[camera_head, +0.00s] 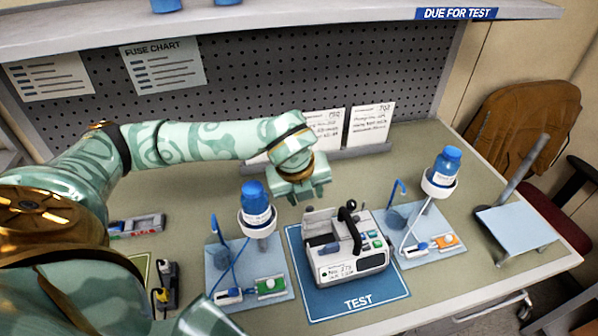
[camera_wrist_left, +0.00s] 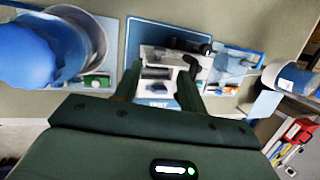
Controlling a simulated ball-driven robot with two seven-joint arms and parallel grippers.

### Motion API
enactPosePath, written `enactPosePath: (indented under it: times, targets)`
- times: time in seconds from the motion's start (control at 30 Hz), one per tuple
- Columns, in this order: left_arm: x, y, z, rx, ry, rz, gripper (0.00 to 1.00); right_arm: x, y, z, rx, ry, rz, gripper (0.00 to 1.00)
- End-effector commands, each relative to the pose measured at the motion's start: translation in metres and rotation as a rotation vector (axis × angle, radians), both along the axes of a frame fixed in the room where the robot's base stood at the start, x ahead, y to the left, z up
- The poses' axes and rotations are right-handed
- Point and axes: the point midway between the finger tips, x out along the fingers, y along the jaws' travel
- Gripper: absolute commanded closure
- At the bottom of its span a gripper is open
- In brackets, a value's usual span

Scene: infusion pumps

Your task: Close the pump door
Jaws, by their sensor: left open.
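The pump (camera_head: 352,265) is a white box with a black carry handle (camera_head: 349,222) on the blue TEST mat (camera_head: 312,300). A dark recess shows in its upper left part, with a pale raised panel behind it that looks like the open door (camera_head: 320,221); its exact angle is hard to tell. My left gripper (camera_head: 303,196) is above and behind the pump, pointing down, apart from it. In the left wrist view its two fingers (camera_wrist_left: 158,78) are spread and empty, with the pump (camera_wrist_left: 158,88) beyond and between them. My right gripper is out of view.
Stands with blue-capped bottles rise left (camera_head: 257,212) and right (camera_head: 441,175) of the pump, with tubing and small devices on their base plates. A tilted pale blue plate (camera_head: 515,227) stands at the right. A pegboard (camera_head: 290,75) closes off the back.

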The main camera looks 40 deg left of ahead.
Motion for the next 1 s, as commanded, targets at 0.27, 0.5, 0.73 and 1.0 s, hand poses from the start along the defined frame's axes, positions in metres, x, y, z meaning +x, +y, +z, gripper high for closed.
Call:
enactPosePath:
  times: [0.27, 0.5, 0.73, 1.0]
  targets:
    - [-0.021, -0.003, 0.067, 0.0, -0.004, 0.0, 0.59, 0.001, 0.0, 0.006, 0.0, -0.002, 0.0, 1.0]
    - [-0.029, -0.004, 0.088, 0.001, -0.001, 0.0, 0.59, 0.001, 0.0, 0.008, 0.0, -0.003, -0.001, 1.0]
    - [-0.03, -0.004, 0.089, 0.001, 0.001, 0.0, 0.59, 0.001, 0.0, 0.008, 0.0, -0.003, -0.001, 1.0]
    - [-0.01, -0.017, 0.088, -0.013, -0.082, -0.028, 0.59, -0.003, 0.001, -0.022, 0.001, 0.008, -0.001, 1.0]
